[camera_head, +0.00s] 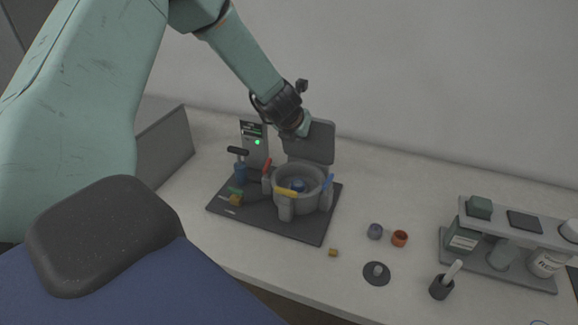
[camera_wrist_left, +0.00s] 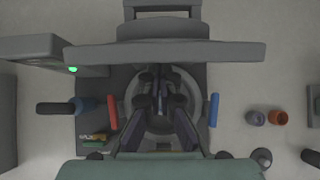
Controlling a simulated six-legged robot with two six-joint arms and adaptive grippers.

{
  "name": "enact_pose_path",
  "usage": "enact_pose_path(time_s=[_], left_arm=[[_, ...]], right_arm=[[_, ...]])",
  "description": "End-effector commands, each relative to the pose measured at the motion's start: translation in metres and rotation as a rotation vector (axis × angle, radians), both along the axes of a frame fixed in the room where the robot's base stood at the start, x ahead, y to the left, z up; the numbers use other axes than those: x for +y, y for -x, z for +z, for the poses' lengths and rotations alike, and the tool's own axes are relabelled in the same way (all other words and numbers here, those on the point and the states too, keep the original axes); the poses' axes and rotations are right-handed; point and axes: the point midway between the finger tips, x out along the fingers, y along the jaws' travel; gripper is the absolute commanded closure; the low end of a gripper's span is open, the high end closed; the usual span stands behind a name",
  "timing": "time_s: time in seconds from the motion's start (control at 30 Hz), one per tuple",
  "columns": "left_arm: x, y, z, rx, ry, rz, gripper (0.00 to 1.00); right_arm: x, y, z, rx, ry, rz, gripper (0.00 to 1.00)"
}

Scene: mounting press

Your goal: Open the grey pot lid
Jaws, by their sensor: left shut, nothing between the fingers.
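The grey pot (camera_head: 298,187) stands on a dark base plate (camera_head: 305,228) on the bench. Its grey lid (camera_head: 318,143) is raised, standing nearly upright at the pot's back edge, and the pot's mouth is uncovered. In the left wrist view the lid (camera_wrist_left: 225,52) shows nearly edge-on as a wide bar, with the pot (camera_wrist_left: 160,132) below it. My left gripper (camera_head: 303,125) is beside the lid's upper left part, its fingertips hard to make out there. In the wrist view the left gripper (camera_wrist_left: 160,90) is shut and empty, its fingers overlapping the pot. My right gripper is not in view.
Red (camera_head: 267,170), yellow (camera_head: 287,192) and blue (camera_head: 327,182) handles surround the pot. A control box with a green light (camera_head: 257,142) and a black-handled lever (camera_head: 238,151) stand left. Small cups (camera_head: 399,238) and a rack (camera_head: 500,270) are right.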

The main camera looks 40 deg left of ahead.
Motion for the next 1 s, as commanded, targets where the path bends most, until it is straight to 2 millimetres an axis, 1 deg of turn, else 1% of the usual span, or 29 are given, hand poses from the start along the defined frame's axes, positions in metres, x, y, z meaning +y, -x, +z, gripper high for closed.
enact_pose_path(time_s=[0.03, 0.2, 0.5, 0.7, 1.0], left_arm=[[0.0, -0.004, 0.004, -0.001, -0.003, -0.001, 1.0], [0.002, -0.021, 0.012, -0.002, -0.003, 0.001, 1.0], [0.009, -0.045, 0.018, -0.001, -0.002, 0.0, 1.0], [0.012, -0.055, 0.018, -0.001, -0.001, -0.001, 1.0], [0.016, -0.059, 0.017, -0.001, 0.0, 0.0, 1.0]], right_arm=[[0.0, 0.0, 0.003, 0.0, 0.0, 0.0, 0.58], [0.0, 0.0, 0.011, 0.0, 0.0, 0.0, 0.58], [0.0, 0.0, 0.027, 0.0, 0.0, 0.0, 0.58], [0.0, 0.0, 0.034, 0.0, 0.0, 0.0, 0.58], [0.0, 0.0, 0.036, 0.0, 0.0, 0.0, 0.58]])
